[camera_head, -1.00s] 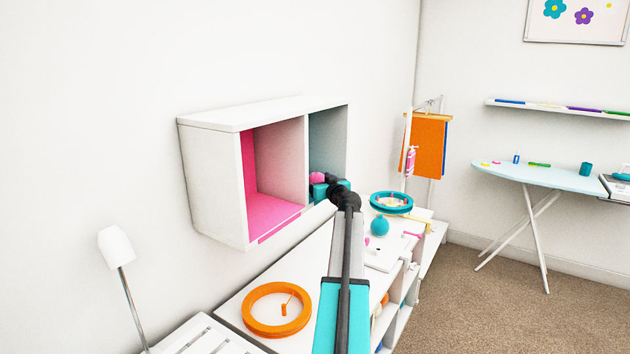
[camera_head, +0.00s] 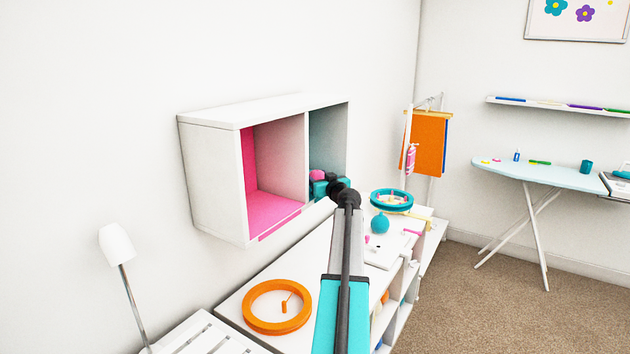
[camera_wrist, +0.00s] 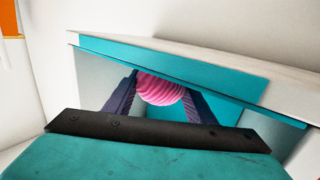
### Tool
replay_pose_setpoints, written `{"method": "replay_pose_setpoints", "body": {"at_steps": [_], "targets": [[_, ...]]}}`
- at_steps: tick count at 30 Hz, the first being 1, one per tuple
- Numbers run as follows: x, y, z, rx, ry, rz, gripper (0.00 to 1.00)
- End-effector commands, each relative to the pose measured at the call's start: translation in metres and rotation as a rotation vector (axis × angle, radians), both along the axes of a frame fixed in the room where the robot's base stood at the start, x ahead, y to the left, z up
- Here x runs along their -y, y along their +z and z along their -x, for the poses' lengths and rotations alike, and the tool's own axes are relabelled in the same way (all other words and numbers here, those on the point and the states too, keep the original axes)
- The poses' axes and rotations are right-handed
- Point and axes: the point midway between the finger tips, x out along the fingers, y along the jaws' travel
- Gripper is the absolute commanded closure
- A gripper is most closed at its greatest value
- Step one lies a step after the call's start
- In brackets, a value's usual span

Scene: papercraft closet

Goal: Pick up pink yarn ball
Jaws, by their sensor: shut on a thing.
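The pink yarn ball (camera_wrist: 165,88) shows in the wrist view between the two dark fingers of my gripper (camera_wrist: 158,95), which is shut on it. In the head view the yarn ball (camera_head: 317,175) is a small pink shape in the teal right compartment (camera_head: 330,142) of the white wall shelf. My gripper (camera_head: 319,186) reaches into that compartment, with its tip partly hidden by my wrist. The ball's lower side is hidden in the wrist view, so I cannot tell whether it touches the compartment floor.
The wall shelf (camera_head: 213,180) also has an empty pink left compartment (camera_head: 265,205). Below is a white surface with an orange ring (camera_head: 250,322), a teal ring tray (camera_head: 380,207) and a teal round object (camera_head: 380,224). A white lamp (camera_head: 116,244) stands at left.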

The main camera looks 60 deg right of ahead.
Motion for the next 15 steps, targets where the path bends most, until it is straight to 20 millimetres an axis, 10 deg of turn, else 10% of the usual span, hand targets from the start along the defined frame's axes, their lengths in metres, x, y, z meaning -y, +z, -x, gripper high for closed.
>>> {"method": "replay_pose_setpoints", "body": {"at_steps": [15], "targets": [[0.0, 0.011, 0.004, 0.0, 0.0, 0.002, 0.72]]}}
